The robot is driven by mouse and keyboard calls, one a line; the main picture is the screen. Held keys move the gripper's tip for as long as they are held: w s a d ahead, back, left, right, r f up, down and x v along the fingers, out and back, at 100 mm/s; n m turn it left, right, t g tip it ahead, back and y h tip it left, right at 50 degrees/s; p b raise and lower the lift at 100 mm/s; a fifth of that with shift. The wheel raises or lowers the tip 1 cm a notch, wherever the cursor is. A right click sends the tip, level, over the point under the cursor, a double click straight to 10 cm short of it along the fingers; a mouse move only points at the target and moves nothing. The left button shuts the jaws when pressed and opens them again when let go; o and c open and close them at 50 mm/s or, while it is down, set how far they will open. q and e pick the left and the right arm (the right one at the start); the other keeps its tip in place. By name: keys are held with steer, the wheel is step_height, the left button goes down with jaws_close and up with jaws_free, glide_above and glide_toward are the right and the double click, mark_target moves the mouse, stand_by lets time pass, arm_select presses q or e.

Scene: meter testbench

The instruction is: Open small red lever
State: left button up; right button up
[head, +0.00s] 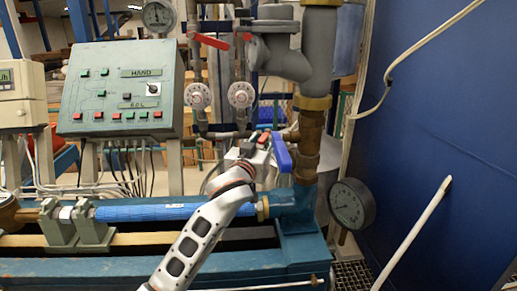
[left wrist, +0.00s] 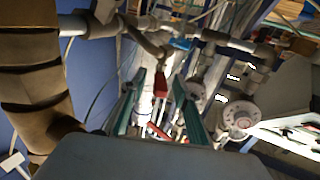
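A small red lever (left wrist: 158,84) shows in the left wrist view, between the two teal fingers of my left gripper (left wrist: 165,100). The fingers are spread apart, with a visible gap on both sides of the lever. In the head view my left gripper (head: 258,150) reaches up to the pipework below the right dial, beside the blue lever. A bit of red (head: 264,137) shows at its tips, but the gripper body hides most of it. I cannot tell whether the fingers touch the lever. My right gripper is not in view.
A longer red lever (head: 212,42) sits higher on the left pipe. The blue lever (head: 281,153) and thick brown pipe (head: 308,150) stand close right of the gripper. Two white dials (head: 240,95) are above. A control box (head: 120,90) stands left, a round gauge (head: 351,204) right.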

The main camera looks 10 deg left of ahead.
arm_select(q)
steer(key=s, duration=1.1)
steer(key=shift+s+a, duration=0.25)
steer(key=shift+s, duration=0.05)
